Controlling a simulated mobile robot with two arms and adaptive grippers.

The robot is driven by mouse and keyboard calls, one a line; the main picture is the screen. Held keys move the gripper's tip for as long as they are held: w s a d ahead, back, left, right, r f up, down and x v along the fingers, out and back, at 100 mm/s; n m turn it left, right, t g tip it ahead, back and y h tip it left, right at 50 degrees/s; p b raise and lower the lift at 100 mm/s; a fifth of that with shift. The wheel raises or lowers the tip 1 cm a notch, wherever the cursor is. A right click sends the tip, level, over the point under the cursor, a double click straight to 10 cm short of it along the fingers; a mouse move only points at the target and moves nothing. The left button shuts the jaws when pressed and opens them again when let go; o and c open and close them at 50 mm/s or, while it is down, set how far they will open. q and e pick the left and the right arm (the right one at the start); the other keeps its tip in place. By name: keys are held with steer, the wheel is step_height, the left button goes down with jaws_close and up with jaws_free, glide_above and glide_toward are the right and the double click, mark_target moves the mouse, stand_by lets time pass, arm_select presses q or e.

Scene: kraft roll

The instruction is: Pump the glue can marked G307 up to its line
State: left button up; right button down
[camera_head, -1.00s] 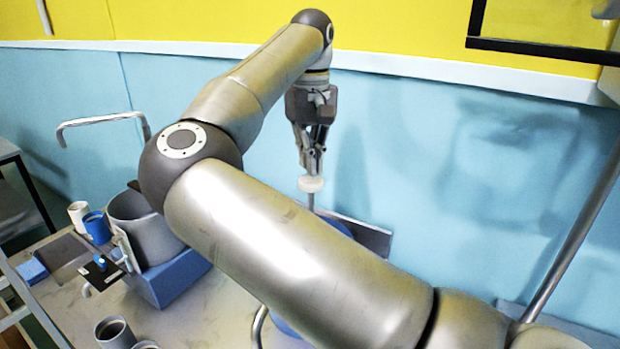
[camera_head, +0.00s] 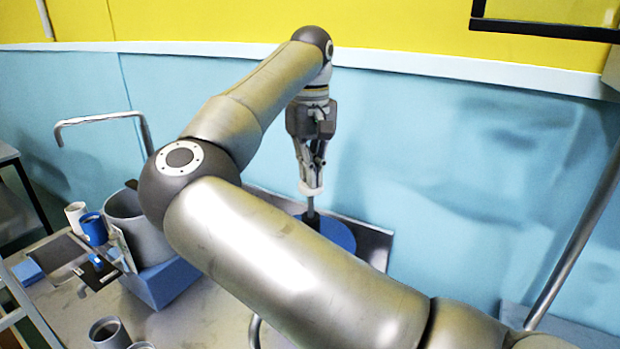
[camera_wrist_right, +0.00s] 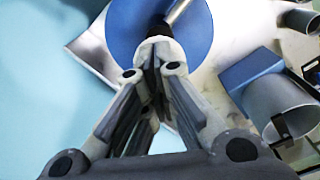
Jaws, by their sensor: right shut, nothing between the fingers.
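My right gripper (camera_head: 311,180) points down with its fingers shut, right over the pale pump knob (camera_head: 310,190). The fingertips look to be touching the knob's top. The wrist view shows the knob (camera_wrist_right: 158,46) just beyond the shut fingertips, over the blue lid (camera_wrist_right: 125,25). Grey cups (camera_head: 108,332) stand at the front left. No G307 mark or fill line is readable, so I cannot tell which can is meant. My left gripper is not in view.
A bent metal pipe (camera_head: 100,120) rises behind. My right arm hides much of the table's middle.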

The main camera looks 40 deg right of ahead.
mark_target(311, 190)
steer(key=shift+f+b, duration=1.35)
steer(key=shift+f, duration=0.95)
steer(key=shift+r, duration=0.1)
steer(key=shift+r+p, duration=3.25)
steer(key=shift+r, duration=0.85)
steer(key=shift+f, duration=0.25)
